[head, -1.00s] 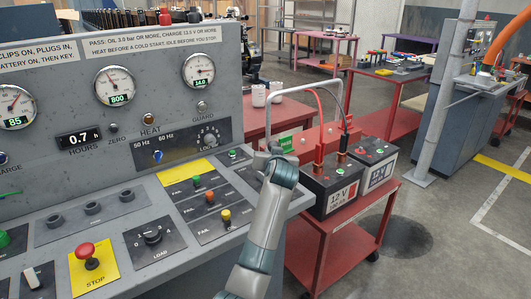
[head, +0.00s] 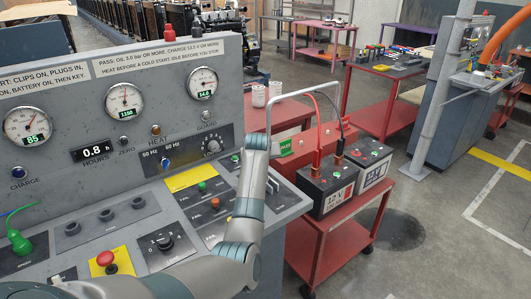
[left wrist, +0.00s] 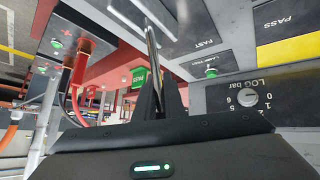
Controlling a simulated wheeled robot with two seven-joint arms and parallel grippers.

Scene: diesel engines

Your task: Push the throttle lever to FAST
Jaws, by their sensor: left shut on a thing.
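The throttle lever (left wrist: 152,48) shows in the left wrist view as a thin metal rod. It runs from the dark plate at the top down between my fingers. My left gripper (left wrist: 160,92) is shut on this rod. The FAST label (left wrist: 205,43) reads upside down on the plate, to the right of the rod. In the head view my left arm reaches across the right end of the sloped console (head: 290,203) and hides the lever and the fingertips. The lever's exact place along its travel cannot be told. My right gripper is not in view.
A red cart (head: 335,238) with two batteries (head: 327,190) and clamped cables stands close right of the console. The red STOP button (head: 105,258), the load knob (head: 164,243) and small coloured buttons lie near my arm. The floor beyond the cart is clear.

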